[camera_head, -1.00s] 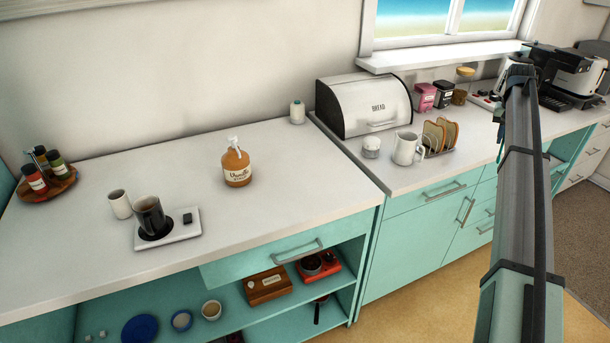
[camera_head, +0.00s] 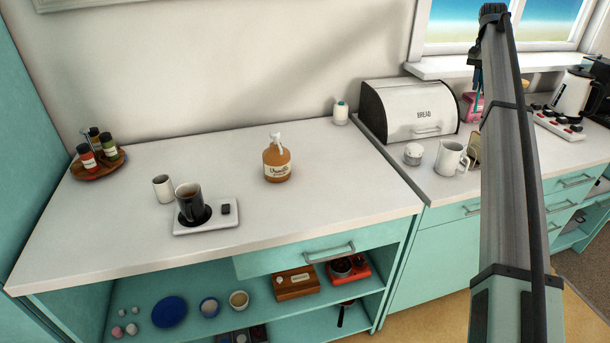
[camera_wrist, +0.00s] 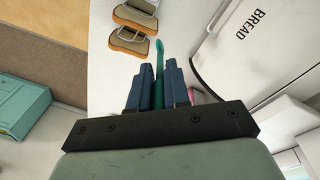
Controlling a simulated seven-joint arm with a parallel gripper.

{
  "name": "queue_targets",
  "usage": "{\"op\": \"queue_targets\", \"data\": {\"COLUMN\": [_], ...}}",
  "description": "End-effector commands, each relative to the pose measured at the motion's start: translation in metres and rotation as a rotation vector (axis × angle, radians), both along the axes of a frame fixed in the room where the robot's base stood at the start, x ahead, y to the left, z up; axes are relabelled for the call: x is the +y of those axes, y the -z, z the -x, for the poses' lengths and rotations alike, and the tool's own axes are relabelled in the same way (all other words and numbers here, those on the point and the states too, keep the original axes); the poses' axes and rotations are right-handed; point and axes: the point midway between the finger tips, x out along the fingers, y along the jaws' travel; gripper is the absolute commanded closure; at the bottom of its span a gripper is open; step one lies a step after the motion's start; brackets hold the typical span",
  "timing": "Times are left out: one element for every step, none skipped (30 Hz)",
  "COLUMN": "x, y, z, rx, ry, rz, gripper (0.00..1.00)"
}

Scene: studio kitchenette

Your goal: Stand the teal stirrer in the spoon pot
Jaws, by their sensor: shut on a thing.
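The teal stirrer (camera_wrist: 159,58) shows in the wrist view as a thin rod with a rounded end. It stands between the two blue fingers of my gripper (camera_wrist: 156,70), which is shut on it. In the head view my gripper (camera_head: 476,65) hangs at upper right, partly hidden behind my arm, in front of the window sill; the stirrer is not clear there. A plain white upright cup (camera_head: 163,189) stands on the left counter and may be the spoon pot, but I cannot tell for sure.
Beside the white cup, a dark mug (camera_head: 189,203) stands on a white warmer (camera_head: 222,214). A pump bottle (camera_head: 277,163) and a spice tray (camera_head: 97,165) share this counter. A bread bin (camera_head: 408,112), a lidded pot (camera_head: 413,154) and a white jug (camera_head: 451,158) stand right. The left counter's front is clear.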

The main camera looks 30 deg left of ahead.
Motion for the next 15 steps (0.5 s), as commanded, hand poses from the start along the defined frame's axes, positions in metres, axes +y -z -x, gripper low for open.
{"op": "queue_targets", "data": {"x": [0.025, 0.038, 0.054, 0.068, 0.081, 0.097, 0.110, 0.122, 0.140, 0.152, 0.165, 0.181, 0.193, 0.206, 0.221], "y": [-0.006, -0.009, -0.013, -0.016, -0.019, -0.024, -0.027, -0.030, -0.033, -0.034, -0.035, -0.034, -0.033, -0.031, -0.027], "z": [0.000, 0.001, 0.003, 0.004, 0.006, 0.009, 0.011, 0.014, 0.018, 0.021, 0.025, 0.031, 0.036, 0.042, 0.049], "rx": [0.001, 0.002, 0.002, 0.003, 0.003, 0.005, 0.005, 0.005, 0.007, 0.007, 0.009, 0.010, 0.011, 0.012, 0.013], "ry": [-0.013, -0.019, -0.024, -0.030, -0.036, -0.043, -0.048, -0.053, -0.064, -0.071, -0.080, -0.095, -0.106, -0.119, -0.136], "rz": [-0.002, -0.003, -0.005, -0.006, -0.007, -0.009, -0.010, -0.011, -0.013, -0.013, -0.015, -0.016, -0.016, -0.018, -0.019], "gripper": [1.00, 1.00, 1.00, 1.00, 1.00, 1.00, 1.00, 1.00, 1.00, 1.00, 1.00, 1.00, 1.00, 1.00, 1.00]}}
